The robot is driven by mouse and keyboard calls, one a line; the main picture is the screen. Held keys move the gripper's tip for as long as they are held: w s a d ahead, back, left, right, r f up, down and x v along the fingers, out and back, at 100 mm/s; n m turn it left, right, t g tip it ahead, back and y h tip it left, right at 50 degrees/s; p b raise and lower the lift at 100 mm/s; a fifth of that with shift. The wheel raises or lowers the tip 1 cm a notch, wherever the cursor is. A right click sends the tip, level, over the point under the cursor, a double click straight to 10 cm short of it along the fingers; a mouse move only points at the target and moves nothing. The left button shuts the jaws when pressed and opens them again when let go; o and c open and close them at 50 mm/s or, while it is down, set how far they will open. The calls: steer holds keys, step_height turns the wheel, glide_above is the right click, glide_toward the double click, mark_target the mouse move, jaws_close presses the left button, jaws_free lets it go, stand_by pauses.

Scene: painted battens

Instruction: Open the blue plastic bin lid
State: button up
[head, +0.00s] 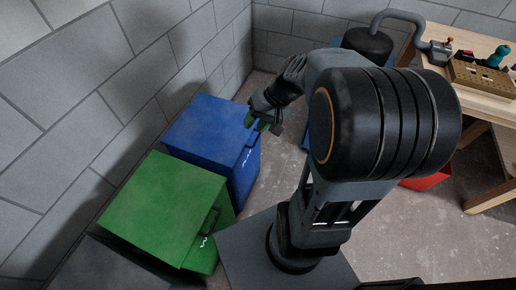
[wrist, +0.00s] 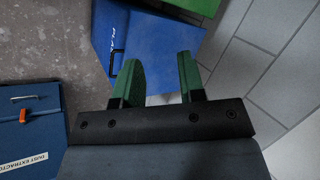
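The blue plastic bin (head: 208,132) stands against the wall, and its flat lid looks shut. In the wrist view the blue bin (wrist: 160,38) lies beyond my fingers, with pale lettering and a thin dark handle-like bar near its front edge. My gripper (head: 262,121) is at the bin's front right top edge in the head view. In the wrist view my gripper (wrist: 158,62) has its two green fingers spread apart with nothing between them. The left finger overlaps the edge by the dark bar; I cannot tell whether it touches. My arm and gripper hide part of the bin's far right corner.
A green bin (head: 165,205) stands in front of the blue one, close beside it. A blue dust extractor (wrist: 30,130) is at the left of the wrist view. A wooden workbench (head: 475,75) with tools is at right. Grey block walls (head: 150,75) close off the left and back.

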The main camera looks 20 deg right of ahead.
steer(key=w+d+f+m+t+y+b, duration=0.1)
steer(key=w+d+f+y+b, duration=0.2)
steer(key=f, duration=0.4)
steer(key=w+d+f+m+t+y+b, duration=0.1)
steer(key=w+d+f+m+t+b, duration=0.15)
steer(key=f+b, duration=0.4)
steer(key=m+t+b, duration=0.3)
steer(key=t+b, duration=0.3)
steer(key=b, duration=0.2)
glide_toward(258, 137)
steer(key=x, duration=0.3)
steer(key=b+x, duration=0.1)
steer(key=x, duration=0.6)
steer(key=shift+w+f, duration=0.15)
steer(key=shift+f, duration=0.15)
jaws_close()
